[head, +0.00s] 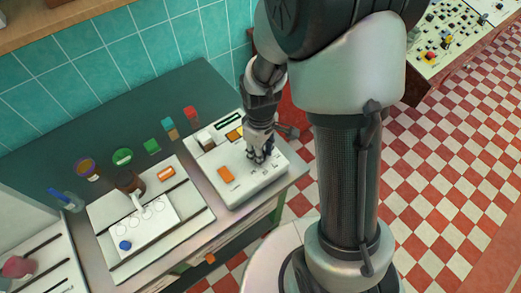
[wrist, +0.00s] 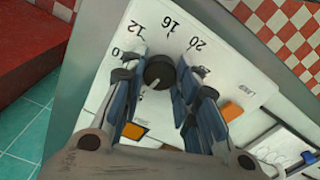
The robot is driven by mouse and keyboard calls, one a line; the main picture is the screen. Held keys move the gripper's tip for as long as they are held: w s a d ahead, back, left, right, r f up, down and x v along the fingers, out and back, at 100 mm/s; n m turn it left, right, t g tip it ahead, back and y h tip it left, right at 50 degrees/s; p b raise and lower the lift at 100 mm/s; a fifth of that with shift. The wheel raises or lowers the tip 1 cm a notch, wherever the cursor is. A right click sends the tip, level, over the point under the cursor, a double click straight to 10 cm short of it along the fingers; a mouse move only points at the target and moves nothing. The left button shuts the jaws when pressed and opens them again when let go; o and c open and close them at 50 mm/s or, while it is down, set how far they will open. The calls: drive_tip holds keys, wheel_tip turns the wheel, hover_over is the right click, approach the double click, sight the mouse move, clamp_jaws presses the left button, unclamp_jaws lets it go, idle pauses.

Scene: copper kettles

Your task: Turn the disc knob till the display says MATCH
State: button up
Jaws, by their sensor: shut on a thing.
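The dark disc knob (wrist: 158,69) sits on a white panel with printed numbers around it; 12, 16 and 20 are readable. A pale pointer line on the knob aims toward the lower left. My gripper (wrist: 159,72) has its blue-padded fingers on both sides of the knob, shut on it. In the head view my gripper (head: 261,156) points down onto the white instrument box (head: 244,183) and hides the knob. A dark display strip (head: 229,119) shows at the box's back; its text is too small to read.
Orange patches (head: 226,173) mark the box top. A teal tiled wall (head: 108,55) rises behind.

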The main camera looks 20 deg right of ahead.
drive_tip(key=m+p, duration=0.1)
drive_tip(key=m, duration=0.5)
idle(0.6)
drive_tip(key=o, duration=1.1)
wheel_tip(320, 180, up, 12)
idle(0.5)
